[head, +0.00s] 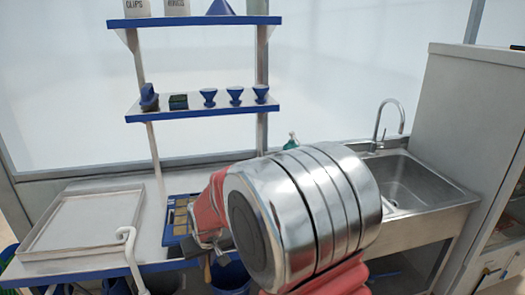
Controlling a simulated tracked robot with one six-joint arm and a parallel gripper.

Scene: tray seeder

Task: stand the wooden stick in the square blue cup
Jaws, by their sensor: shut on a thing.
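My gripper (221,245) is at the picture's centre-left, over the front part of the bench, mostly hidden behind my own silver and red arm. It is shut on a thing. A thin tan piece that looks like the wooden stick (207,272) shows just below the jaws, pointing down; the rest of it is hidden. I cannot make out the square blue cup for certain; my arm covers much of the bench right of the gripper.
A blue tray with brown cells (169,238) lies behind the gripper. A large shallow metal tray (38,252) and a white bent pipe (128,236) are left. A blue bucket (229,281) stands below. A sink (425,190) is right. Blue shelves (200,110) hold several small cups.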

